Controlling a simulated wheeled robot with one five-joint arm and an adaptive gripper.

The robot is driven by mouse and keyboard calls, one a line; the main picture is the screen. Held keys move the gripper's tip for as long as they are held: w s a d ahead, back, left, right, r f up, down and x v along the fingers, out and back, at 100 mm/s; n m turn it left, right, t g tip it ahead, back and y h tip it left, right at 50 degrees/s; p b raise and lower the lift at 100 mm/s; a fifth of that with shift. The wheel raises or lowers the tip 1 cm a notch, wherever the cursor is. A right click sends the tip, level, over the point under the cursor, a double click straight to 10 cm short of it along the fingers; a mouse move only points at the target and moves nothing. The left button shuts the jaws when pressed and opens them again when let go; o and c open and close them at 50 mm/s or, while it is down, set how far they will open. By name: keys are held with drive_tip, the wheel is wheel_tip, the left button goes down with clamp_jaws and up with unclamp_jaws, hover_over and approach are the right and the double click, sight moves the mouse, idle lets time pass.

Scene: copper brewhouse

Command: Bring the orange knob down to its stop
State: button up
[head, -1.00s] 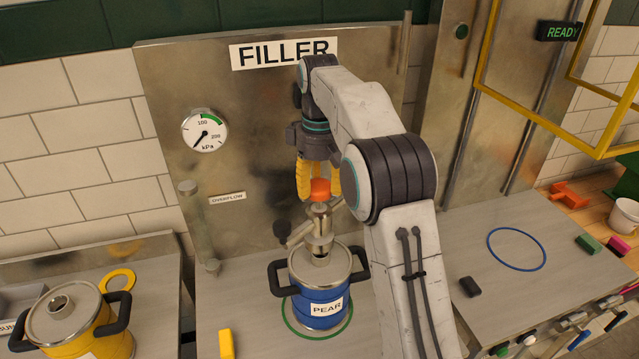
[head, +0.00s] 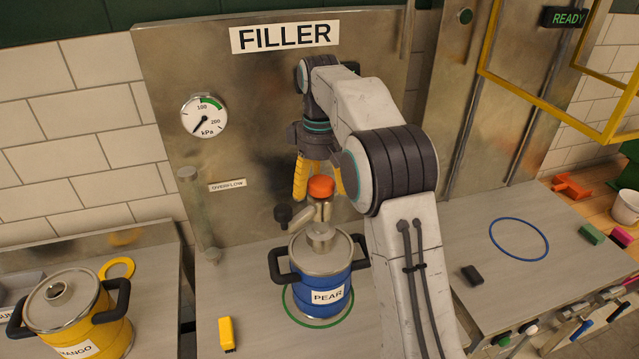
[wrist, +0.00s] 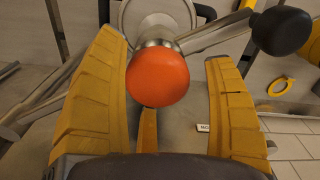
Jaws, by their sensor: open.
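The orange knob (head: 321,187) tops a metal filling head (head: 320,232) on the lid of the blue PEAR keg (head: 338,275). In the wrist view the knob (wrist: 158,78) is a round orange cap on a silver stem. My gripper (wrist: 163,52) is open, with one yellow finger on each side of the knob. Gaps show between the knob and both fingers. In the head view the yellow fingers hang down around and behind the knob, the right one partly hidden by my arm. I cannot tell the knob's distance from its stop.
A lever with a black ball (head: 283,215) sticks out left of the head. The pressure gauge (head: 204,116) is on the steel panel behind, its needle low. A yellow MANGO keg (head: 70,315) stands left, a yellow block (head: 226,334) in front. The bench at right is largely clear.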

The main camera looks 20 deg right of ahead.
drive_tip(key=shift+r, duration=3.65)
drive_tip(key=shift+r, duration=0.1)
